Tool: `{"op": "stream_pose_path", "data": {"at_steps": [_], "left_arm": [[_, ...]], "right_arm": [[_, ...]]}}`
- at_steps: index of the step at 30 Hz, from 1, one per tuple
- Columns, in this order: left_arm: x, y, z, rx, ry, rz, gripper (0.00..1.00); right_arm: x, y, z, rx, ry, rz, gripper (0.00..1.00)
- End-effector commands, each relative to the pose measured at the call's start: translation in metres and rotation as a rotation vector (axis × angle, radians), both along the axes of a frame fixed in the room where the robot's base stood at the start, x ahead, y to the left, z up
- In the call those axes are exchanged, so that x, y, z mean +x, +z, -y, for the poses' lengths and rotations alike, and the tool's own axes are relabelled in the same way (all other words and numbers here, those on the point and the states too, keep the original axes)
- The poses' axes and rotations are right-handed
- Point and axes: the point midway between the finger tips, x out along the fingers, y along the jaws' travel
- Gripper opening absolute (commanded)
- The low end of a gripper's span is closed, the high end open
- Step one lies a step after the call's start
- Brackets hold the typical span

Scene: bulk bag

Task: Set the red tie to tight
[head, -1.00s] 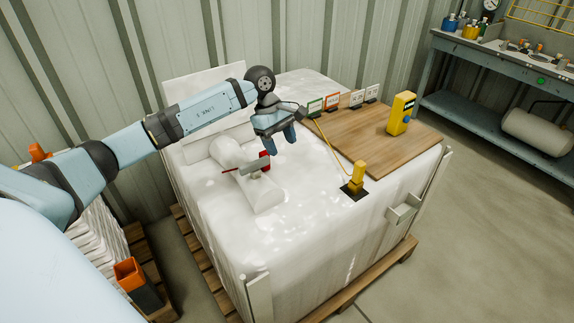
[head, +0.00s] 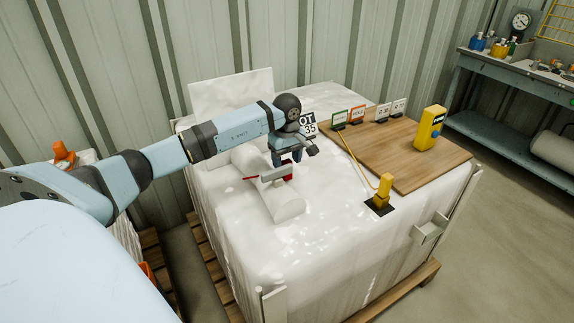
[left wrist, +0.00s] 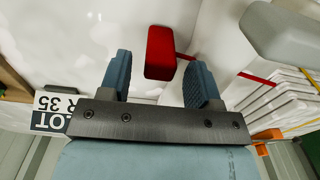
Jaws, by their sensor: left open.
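The red tie shows as a red block (head: 294,178) with a thin red strap on the white spout lying on top of the bulk bag (head: 260,230). A pale grey bar (head: 274,174) stands beside the block in the head view. My left gripper (head: 286,160) is open and empty, just above and behind the red block. In the left wrist view, the red block (left wrist: 160,52) lies between the lines of the two open fingers (left wrist: 159,75), and a red strap runs off to the right. Contact cannot be told. My right gripper is not in view.
A wooden board (head: 405,155) on the bag carries several small signs and a yellow device (head: 428,128). A yellow plug (head: 384,187) with a cord stands in front. A lot label (head: 308,124) shows behind my gripper. A workbench (head: 500,95) stands at the right.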

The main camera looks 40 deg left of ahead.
Motion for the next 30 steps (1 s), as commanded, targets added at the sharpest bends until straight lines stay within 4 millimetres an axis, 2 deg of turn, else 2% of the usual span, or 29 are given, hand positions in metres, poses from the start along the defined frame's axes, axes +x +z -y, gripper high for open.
{"op": "stream_pose_path", "data": {"at_steps": [5,14,21,22,26,30], "left_arm": [[0.0,-0.014,0.0,-0.001,0.0,-0.001,0.57],[0.0,-0.016,0.0,-0.001,0.0,0.0,0.57],[0.0,-0.016,0.0,-0.001,0.0,0.0,0.05],[0.0,-0.016,0.0,-0.001,0.0,0.0,0.0],[0.001,-0.016,0.001,-0.001,0.0,0.001,0.0],[0.016,-0.017,0.005,-0.004,0.001,0.002,0.0]], "right_arm": [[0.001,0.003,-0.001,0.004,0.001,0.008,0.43],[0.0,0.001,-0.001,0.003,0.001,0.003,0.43],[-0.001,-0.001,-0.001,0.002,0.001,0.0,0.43],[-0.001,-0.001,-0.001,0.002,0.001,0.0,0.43],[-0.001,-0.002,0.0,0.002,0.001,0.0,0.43],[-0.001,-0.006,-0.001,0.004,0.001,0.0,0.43]]}}
